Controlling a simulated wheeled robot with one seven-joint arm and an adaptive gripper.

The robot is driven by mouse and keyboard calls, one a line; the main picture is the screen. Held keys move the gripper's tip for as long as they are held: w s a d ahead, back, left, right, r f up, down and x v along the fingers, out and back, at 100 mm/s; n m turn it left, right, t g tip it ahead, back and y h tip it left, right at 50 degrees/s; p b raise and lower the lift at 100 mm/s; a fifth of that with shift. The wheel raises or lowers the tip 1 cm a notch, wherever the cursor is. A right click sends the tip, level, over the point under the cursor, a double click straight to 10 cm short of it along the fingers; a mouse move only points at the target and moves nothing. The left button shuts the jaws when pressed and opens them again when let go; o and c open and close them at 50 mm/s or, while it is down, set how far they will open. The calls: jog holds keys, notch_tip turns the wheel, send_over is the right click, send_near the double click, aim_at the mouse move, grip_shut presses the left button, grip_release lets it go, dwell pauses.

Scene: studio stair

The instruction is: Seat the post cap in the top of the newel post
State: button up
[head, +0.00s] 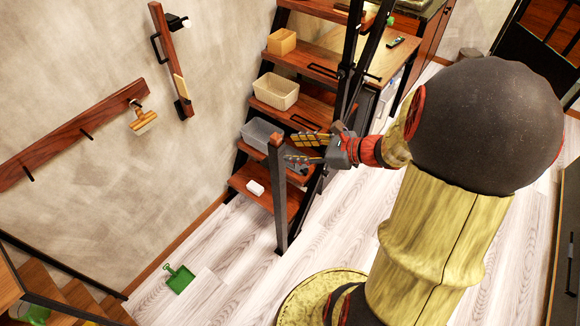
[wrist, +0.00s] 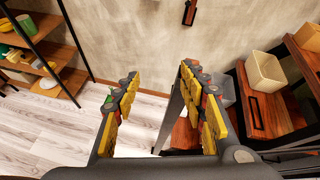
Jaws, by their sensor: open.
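The newel post (head: 280,210) is a dark upright standing at the foot of the open stair. Its top end (head: 277,141) is a reddish-brown block; I cannot tell whether this is the post cap or part of the post. My gripper (head: 290,149) is open, with its yellow-padded fingers just right of the post top in the head view. In the wrist view the open fingers (wrist: 160,76) have nothing visible gripped between them, and a dark slanted upright (wrist: 171,115), probably the post, shows beside the right finger. No separate post cap can be made out.
Stair treads behind the post hold a grey bin (head: 262,134), a cream bin (head: 276,92), a tan box (head: 282,41) and a small white block (head: 255,187). A green dustpan (head: 179,279) lies on the floor. A wooden rail (head: 75,133) is on the wall.

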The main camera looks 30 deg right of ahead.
jog(key=s+a+r+n+g, duration=0.2)
jog(key=s+a+n+g, duration=0.15)
jog(key=a+n, duration=0.4)
jog(key=s+a+r+n+g, duration=0.25)
jog(key=s+a+n, duration=0.25)
jog(key=a+n, duration=0.3)
jog(key=s+r+n+h, duration=0.6)
jog(key=s+r+n, duration=0.1)
jog(key=n, duration=0.6)
